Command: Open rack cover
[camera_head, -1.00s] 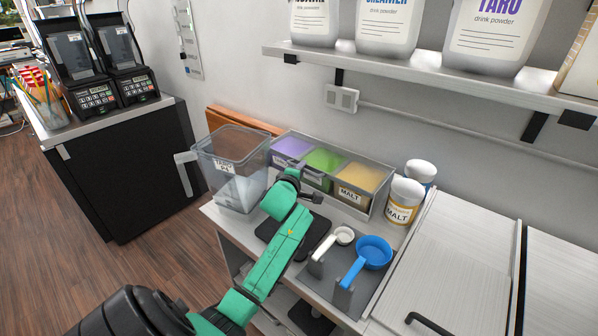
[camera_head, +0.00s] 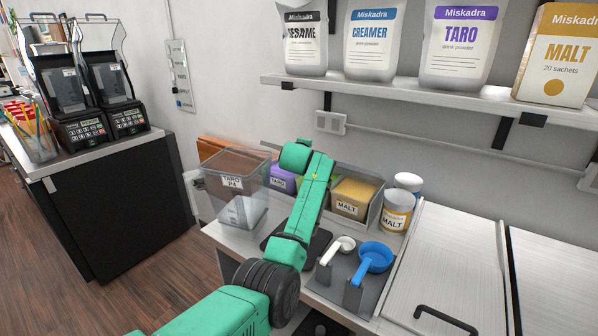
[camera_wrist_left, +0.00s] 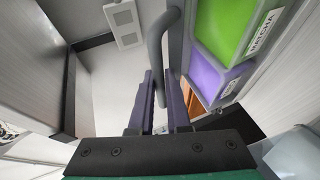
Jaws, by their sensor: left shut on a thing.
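The rack (camera_head: 376,211) stands on the counter with purple (camera_head: 282,182) and yellow (camera_head: 352,190) powder bins. My left arm hides most of its middle. A thin edge of the cover (camera_head: 362,164) shows above the back of the yellow bin; how far it is raised is hard to tell. In the left wrist view, my left gripper (camera_wrist_left: 160,76) is shut on a curved grey handle (camera_wrist_left: 154,45). The green bin (camera_wrist_left: 226,28) lies just right of it there. In the head view my left wrist hides the fingers. My right gripper is in neither view.
A clear TARO tub (camera_head: 240,205) stands close left of the rack. Malt jars (camera_head: 397,212) stand right of it. A white scoop (camera_head: 335,250) and a blue scoop (camera_head: 375,257) are in front. A shelf (camera_head: 420,97) with powder bags hangs above.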

